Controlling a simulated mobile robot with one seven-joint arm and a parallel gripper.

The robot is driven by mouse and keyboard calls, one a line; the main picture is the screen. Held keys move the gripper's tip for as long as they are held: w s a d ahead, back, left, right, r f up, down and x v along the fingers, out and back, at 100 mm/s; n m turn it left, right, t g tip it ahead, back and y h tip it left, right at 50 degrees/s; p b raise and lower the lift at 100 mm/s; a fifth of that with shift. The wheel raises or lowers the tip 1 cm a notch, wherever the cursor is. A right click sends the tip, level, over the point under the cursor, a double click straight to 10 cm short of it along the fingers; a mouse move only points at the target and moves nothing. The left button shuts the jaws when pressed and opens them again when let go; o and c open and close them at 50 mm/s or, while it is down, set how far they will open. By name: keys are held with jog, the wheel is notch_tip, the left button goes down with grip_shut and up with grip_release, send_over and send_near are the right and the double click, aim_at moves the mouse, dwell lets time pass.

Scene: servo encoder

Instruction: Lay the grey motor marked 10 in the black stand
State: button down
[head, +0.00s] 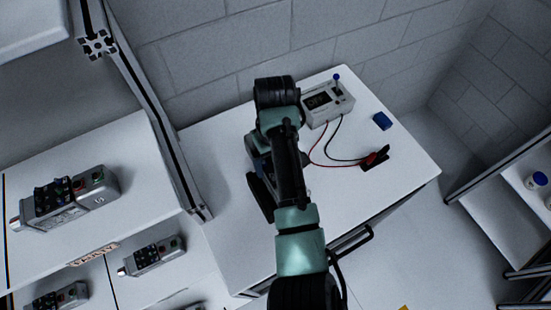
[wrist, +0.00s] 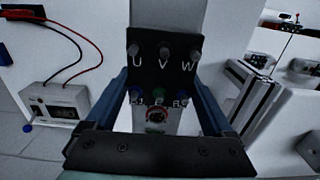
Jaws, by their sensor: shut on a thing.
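My gripper (wrist: 158,100) has its blue fingers on either side of a grey motor (wrist: 158,75) with a black terminal panel lettered U, V, W. It is shut on this motor. No number shows on the motor from here. In the head view my arm hides most of the gripper and the motor. A dark angled piece (head: 261,196) shows just left of my arm over the white table; it may be the black stand, but I cannot tell. Whether the motor touches anything below is hidden.
A blue block (head: 382,121) lies nearby.

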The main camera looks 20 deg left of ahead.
jog(key=shift+w+f+b, duration=0.2)
jog(key=shift+f+b, duration=1.85)
jog(key=shift+f, duration=0.15)
jog(key=shift+s+p, duration=0.1)
jog(key=shift+p, duration=0.55)
jog(key=shift+f+b, duration=0.75)
jog(key=shift+f, duration=0.6)
jog(key=shift+c, duration=0.2)
grip_release()
jog(key=shift+o, duration=0.2)
jog(key=shift+s+f, duration=0.15)
jog(key=shift+s, duration=0.05)
notch_tip(320, 180, up, 13)
jog(key=p, duration=0.3)
jog(key=shift+w, duration=0.1)
